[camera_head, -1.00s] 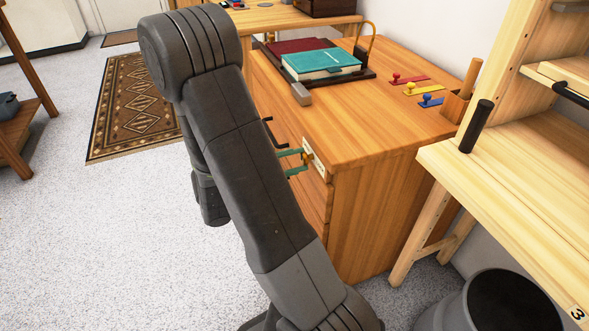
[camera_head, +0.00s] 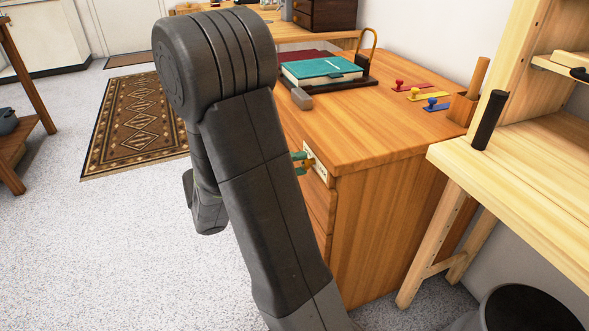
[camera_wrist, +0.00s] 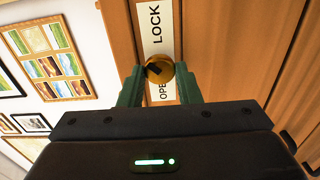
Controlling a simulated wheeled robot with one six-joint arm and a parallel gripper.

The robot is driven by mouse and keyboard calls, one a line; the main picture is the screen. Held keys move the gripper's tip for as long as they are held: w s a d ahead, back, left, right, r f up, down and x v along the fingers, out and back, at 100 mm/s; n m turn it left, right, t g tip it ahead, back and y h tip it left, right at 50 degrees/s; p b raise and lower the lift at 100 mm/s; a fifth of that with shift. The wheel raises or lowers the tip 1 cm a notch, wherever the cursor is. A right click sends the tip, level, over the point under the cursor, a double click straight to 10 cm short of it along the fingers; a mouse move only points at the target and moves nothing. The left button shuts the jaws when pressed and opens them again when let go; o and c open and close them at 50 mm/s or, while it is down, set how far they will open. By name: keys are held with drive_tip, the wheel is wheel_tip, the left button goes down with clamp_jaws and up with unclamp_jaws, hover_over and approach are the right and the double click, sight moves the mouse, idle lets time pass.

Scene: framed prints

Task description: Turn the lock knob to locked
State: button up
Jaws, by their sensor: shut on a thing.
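A round brass lock knob (camera_wrist: 160,70) with a dark mark on its face sits on a white label plate (camera_wrist: 157,30) on the wooden cabinet front. The plate reads LOCK on one side of the knob and OPEN on the other, with OPEN partly covered. My gripper (camera_wrist: 160,80) has green fingers on both sides of the knob and is shut on it. In the head view, the fingers (camera_head: 300,161) meet the plate (camera_head: 317,164) near the cabinet's front corner; my arm hides much of the cabinet front. The knob's exact pointing is hard to tell.
The cabinet top (camera_head: 370,135) holds a teal book (camera_head: 321,70) in a tray and several coloured key-like pieces (camera_head: 414,95). A pale wooden bench (camera_head: 530,170) stands at right, with a dark bin (camera_head: 520,308) below. Open floor lies left, with a patterned rug (camera_head: 137,123).

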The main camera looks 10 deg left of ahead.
idle(0.4)
drive_tip(key=o, duration=0.9)
drive_tip(key=shift+o, duration=0.2)
drive_tip(key=shift+a, duration=0.1)
drive_tip(key=p+v, duration=0.4)
drive_tip(key=v, duration=0.9)
drive_tip(key=shift+s+a, duration=0.25)
drive_tip(key=shift+d, duration=0.1)
drive_tip(key=b+x, duration=0.4)
drive_tip(key=x, duration=0.9)
drive_tip(key=shift+w+d, duration=0.25)
drive_tip(key=shift+d, duration=0.05)
drive_tip(key=shift+a, duration=0.1)
